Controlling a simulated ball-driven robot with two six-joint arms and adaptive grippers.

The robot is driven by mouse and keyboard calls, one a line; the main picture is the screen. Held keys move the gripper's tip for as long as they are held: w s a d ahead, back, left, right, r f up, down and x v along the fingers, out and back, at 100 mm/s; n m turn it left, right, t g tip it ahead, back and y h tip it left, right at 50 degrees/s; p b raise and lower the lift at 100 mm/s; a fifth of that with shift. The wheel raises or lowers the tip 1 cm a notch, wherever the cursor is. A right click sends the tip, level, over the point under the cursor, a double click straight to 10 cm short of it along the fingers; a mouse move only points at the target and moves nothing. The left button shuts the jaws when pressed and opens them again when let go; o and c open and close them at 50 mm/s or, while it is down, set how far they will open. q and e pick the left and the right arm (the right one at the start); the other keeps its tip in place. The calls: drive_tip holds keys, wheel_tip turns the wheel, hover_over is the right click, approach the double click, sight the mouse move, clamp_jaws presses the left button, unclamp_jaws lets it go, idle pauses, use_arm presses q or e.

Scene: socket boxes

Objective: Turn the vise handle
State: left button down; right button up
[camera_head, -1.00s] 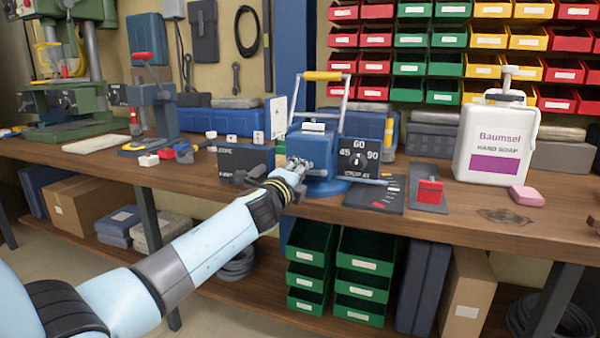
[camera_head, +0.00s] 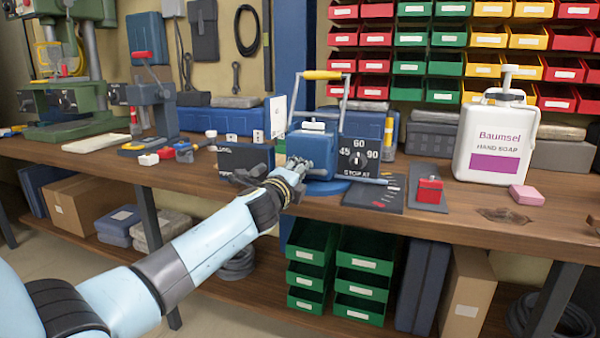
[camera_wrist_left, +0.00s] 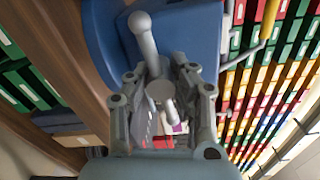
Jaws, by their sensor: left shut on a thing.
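The blue vise (camera_head: 318,148) stands on the wooden bench on a round blue base. Its grey metal handle (camera_wrist_left: 143,40), a bar with a ball end, shows in the left wrist view, where it passes through a round screw head. My left gripper (camera_head: 297,165) is at the vise's front left side. In the left wrist view its fingers (camera_wrist_left: 160,78) stand on both sides of the bar near the screw head and are shut on it. In the head view the gripper hides most of the handle. My right gripper is not in view.
A dark plate (camera_head: 246,160) stands left of the gripper.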

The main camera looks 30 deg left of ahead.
use_arm(q)
drive_tip(key=shift+s+f, duration=0.15)
drive_tip(key=shift+f, duration=0.2)
drive_tip(key=c, duration=1.1)
unclamp_jaws()
drive_tip(key=shift+c, duration=0.2)
drive_tip(key=shift+o, duration=0.3)
drive_tip(key=shift+r, duration=0.2)
